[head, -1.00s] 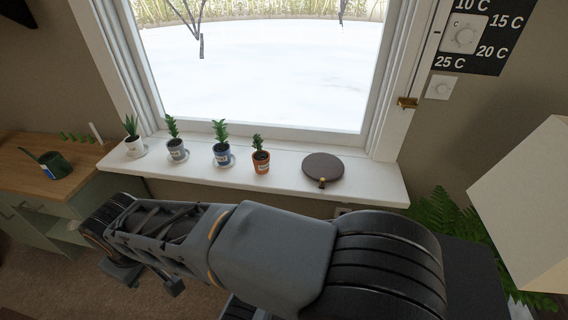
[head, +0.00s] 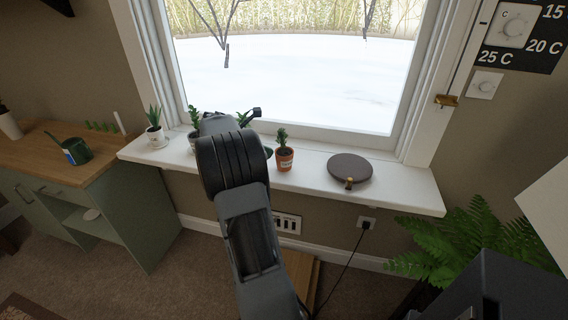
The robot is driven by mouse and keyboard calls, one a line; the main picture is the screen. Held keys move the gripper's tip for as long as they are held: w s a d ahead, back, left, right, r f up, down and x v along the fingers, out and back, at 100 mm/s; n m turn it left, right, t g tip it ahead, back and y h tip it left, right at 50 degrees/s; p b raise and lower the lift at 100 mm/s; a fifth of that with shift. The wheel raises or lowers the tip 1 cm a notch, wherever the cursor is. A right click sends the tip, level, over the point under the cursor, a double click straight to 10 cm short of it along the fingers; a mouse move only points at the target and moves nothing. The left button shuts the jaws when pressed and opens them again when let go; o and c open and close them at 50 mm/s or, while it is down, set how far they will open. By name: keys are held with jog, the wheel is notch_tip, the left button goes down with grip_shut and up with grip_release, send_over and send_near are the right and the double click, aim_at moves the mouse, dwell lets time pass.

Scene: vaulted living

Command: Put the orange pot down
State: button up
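The orange pot (head: 285,160) stands upright on the white windowsill (head: 312,183), with a small green plant in it. My arm reaches up to the sill just left of it. A small dark part at the arm's far end, seemingly of my gripper (head: 252,114), shows above the wrist. The fingers are mostly hidden behind the arm, so I cannot tell whether they are open or touch any pot. The orange pot shows no finger on its visible side.
A brown round disc (head: 349,169) lies on the sill to the right. A white pot (head: 156,137) stands at the left; the pots between are mostly covered by my arm. A wooden-topped cabinet (head: 85,172) holds a dark green can (head: 76,149). A fern (head: 440,245) stands right.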

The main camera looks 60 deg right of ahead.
aim_at(282, 153)
jog(key=b+x, duration=0.1)
jog(key=x, duration=1.1)
jog(key=shift+s+d, duration=0.1)
jog(key=shift+c, duration=0.3)
jog(key=shift+r, duration=0.1)
jog(key=c, duration=1.1)
